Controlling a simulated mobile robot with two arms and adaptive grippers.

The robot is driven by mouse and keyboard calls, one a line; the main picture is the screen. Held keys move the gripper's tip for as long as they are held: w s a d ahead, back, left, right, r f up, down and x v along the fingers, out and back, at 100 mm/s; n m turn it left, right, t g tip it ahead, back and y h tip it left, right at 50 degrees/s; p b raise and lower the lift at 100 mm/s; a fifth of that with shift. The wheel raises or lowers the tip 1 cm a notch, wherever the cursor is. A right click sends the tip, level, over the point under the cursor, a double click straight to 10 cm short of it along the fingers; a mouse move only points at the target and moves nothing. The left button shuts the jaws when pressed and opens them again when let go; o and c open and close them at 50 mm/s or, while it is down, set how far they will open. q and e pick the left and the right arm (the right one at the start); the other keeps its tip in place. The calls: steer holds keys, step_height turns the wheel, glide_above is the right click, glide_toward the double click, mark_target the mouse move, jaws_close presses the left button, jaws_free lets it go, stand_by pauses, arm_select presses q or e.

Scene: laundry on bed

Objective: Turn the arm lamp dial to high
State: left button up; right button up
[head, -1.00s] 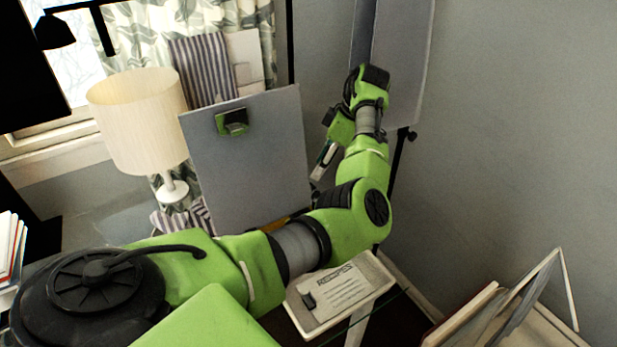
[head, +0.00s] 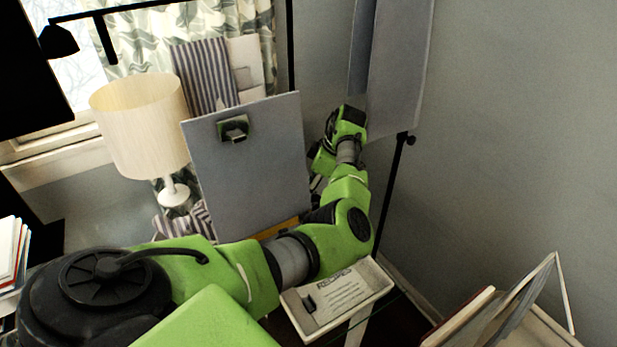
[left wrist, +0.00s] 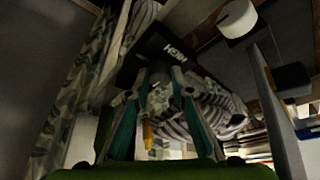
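A black arm lamp (head: 58,38) hangs at the upper left in the head view, its arm running along the top. In the left wrist view, a dark panel (left wrist: 150,48) carries upside-down lettering reading HIGH (left wrist: 174,52). No dial is clearly identifiable; a white round part (left wrist: 237,18) is at the upper right, and I cannot tell what it is. My right gripper is out of view.
A cream-shaded table lamp (head: 139,128) stands left of an upright grey board (head: 248,175) with a black-and-green clip. Striped cloth (head: 204,75) hangs behind. A recipes box (head: 340,300) sits below my arm. A grey wall (head: 510,150) is at right.

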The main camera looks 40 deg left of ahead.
arm_select(q)
jaws_close()
steer(key=shift+r+m+p, duration=0.15)
steer(key=shift+m+p, duration=0.15)
steer(key=shift+p, duration=0.3)
steer(key=m+p, duration=0.1)
steer(key=p, duration=0.1)
steer(key=m+t+p, duration=0.1)
steer(key=m+p, duration=0.1)
steer(key=shift+s+r+y+p, duration=0.15)
steer(key=shift+y+p, duration=0.15)
steer(key=shift+p, duration=0.1)
steer(key=shift+f+m+t+p, duration=0.2)
steer(key=shift+m+t+p, duration=0.5)
steer(key=shift+m+p, duration=0.7)
steer(key=o, duration=1)
jaws_free()
